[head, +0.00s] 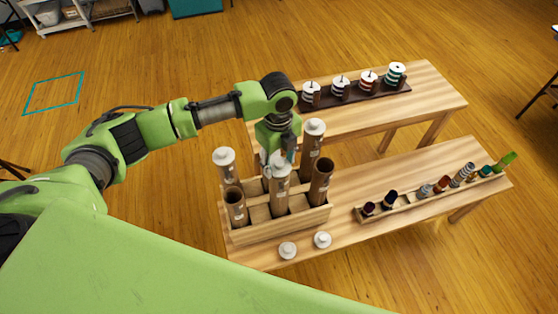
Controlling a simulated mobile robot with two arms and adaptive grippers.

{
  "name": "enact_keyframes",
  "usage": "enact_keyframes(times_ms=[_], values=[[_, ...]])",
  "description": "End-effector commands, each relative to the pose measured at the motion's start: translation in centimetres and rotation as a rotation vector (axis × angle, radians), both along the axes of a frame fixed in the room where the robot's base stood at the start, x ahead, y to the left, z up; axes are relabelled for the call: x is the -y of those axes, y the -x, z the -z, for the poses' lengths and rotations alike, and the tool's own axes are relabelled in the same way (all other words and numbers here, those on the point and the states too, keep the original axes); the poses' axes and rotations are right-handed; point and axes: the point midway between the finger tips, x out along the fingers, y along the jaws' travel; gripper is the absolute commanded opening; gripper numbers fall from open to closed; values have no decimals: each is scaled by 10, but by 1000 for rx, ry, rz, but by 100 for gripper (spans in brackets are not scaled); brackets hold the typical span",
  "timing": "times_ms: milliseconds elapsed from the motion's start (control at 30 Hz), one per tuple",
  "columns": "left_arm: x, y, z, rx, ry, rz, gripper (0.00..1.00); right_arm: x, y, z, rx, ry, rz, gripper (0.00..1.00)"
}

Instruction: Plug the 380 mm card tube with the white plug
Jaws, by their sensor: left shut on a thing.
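Brown card tubes of different heights stand in a wooden compartment rack. My left gripper (280,152) points down over the middle of the rack, shut on what looks like a white plug (279,161) at the top of the front middle tube (280,190). I cannot tell whether this plug is fully seated. The front left tube (236,207) and front right tube (321,183) have dark open tops. The back left tube (226,169) and back right tube (311,150) have white plugs. Tube length labels are too small to read. My right gripper is out of view.
The rack (280,229) stands on the near wooden table (350,232). Two loose white plugs, left (288,250) and right (323,240), lie before it. A tray (400,207) of small spools lies right; a dark spool holder (340,100) stands on the back table.

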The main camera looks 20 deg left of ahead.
Motion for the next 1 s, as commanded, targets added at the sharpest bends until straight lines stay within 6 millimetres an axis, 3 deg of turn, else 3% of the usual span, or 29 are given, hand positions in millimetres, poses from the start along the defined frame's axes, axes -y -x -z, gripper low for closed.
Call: enact_keyframes(times_ms=[1000], values=[[0,0,0,0,0,0,37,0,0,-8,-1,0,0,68]])
